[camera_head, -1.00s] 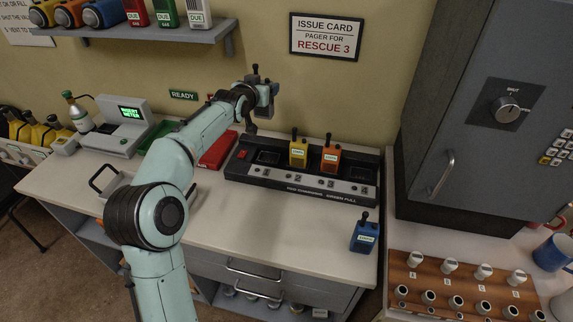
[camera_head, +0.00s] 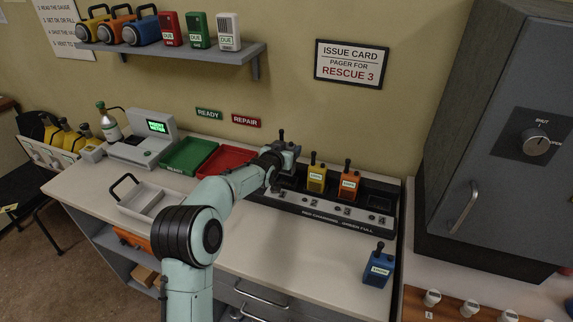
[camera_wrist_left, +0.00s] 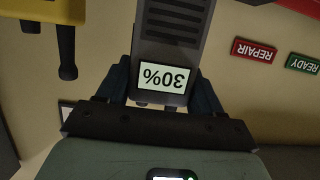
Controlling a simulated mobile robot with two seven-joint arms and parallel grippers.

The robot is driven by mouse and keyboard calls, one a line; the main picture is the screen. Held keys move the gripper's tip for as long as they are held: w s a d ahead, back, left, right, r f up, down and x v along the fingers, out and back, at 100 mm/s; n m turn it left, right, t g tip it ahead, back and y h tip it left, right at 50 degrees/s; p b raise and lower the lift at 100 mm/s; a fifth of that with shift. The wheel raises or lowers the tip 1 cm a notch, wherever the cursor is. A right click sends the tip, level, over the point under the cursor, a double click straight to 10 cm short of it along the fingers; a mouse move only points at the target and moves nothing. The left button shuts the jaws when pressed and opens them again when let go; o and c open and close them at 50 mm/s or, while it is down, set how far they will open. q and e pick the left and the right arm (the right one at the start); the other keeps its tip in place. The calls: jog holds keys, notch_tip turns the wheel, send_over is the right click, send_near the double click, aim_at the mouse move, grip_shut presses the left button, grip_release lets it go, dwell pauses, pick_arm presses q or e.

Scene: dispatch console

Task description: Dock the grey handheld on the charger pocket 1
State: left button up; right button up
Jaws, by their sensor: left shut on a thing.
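My left gripper (camera_head: 278,159) is shut on the grey handheld (camera_head: 290,149) at the left end of the black charger (camera_head: 330,216). In the left wrist view the grey handheld (camera_wrist_left: 173,45) sits between the two fingers, its label reading 30% upside down. The leftmost pocket is hidden behind my gripper and arm, so I cannot tell whether the handheld touches it. A yellow handheld (camera_head: 316,179) and an orange handheld (camera_head: 348,185) stand upright in the middle pockets. The rightmost pocket (camera_head: 379,203) is empty. My right gripper is not in view.
A blue handheld (camera_head: 378,268) stands on the counter (camera_head: 300,258) in front of the charger. The red tray (camera_head: 222,162) and green tray (camera_head: 189,155) lie left of the charger. A grey cabinet (camera_head: 490,150) stands to the right. The counter's front middle is clear.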

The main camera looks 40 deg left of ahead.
pick_arm(q)
jog(key=shift+f, duration=2.6)
jog(key=shift+f, duration=0.25)
jog(key=o, duration=1.2)
jog(key=shift+o, duration=0.2)
